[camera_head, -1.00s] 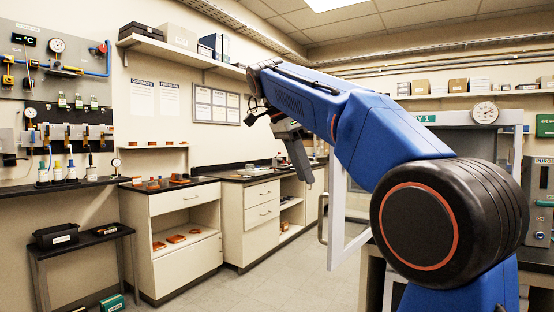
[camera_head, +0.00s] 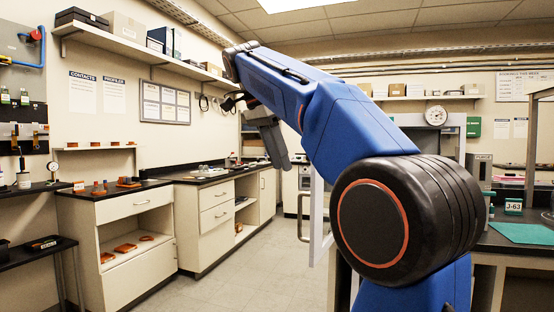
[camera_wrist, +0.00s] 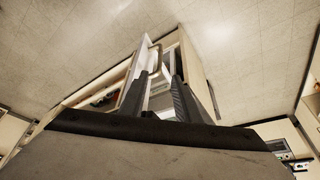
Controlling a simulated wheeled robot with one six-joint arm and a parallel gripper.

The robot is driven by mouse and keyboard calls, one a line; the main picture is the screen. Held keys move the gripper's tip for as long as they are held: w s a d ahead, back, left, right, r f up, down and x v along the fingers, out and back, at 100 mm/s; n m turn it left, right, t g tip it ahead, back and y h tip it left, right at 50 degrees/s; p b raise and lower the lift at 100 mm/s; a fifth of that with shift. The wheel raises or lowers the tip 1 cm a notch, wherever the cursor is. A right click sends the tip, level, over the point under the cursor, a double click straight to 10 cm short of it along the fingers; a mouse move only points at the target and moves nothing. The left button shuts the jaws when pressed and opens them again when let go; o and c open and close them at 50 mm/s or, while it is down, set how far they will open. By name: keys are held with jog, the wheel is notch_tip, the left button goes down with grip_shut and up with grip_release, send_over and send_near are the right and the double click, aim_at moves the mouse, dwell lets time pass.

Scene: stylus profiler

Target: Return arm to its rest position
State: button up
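My blue arm is raised and bent across the middle of the head view, with its far end reaching to the left. My gripper (camera_head: 281,163) hangs down from that end, in front of the far counter, clear of any surface. In the wrist view my gripper (camera_wrist: 160,82) shows two dark fingers with a gap between them. It is open, and I see nothing held between the fingers. Beyond them are the floor and a pale open-framed cabinet or door.
Cabinets with a black counter (camera_head: 190,178) run along the left wall under a shelf (camera_head: 130,45). A white frame (camera_head: 317,215) stands close behind my arm. A bench with a green mat (camera_head: 522,233) and a J-63 block (camera_head: 513,206) is at right. The floor (camera_head: 235,285) at centre-left is clear.

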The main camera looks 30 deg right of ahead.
jog(key=shift+f, duration=0.1)
jog(key=s+a+f+n+t+y, duration=0.1)
jog(key=s+a+f+n, duration=0.2)
jog(key=f, duration=1.1)
jog(key=s+a+f+n+t+y, duration=0.2)
jog(key=s+a+f+n, duration=0.2)
jog(key=s+f+n, duration=0.5)
jog(key=s+a+f+n+t+y, duration=0.1)
jog(key=s+f+n, duration=0.5)
jog(key=f, duration=1.4)
jog(key=s+a+t, duration=0.1)
jog(key=s+a, duration=0.1)
jog(key=s, duration=0.2)
jog(key=shift+s+a+f+n+y, duration=0.2)
jog(key=shift+s+f+n+y, duration=0.05)
jog(key=shift+f+n+y, duration=0.1)
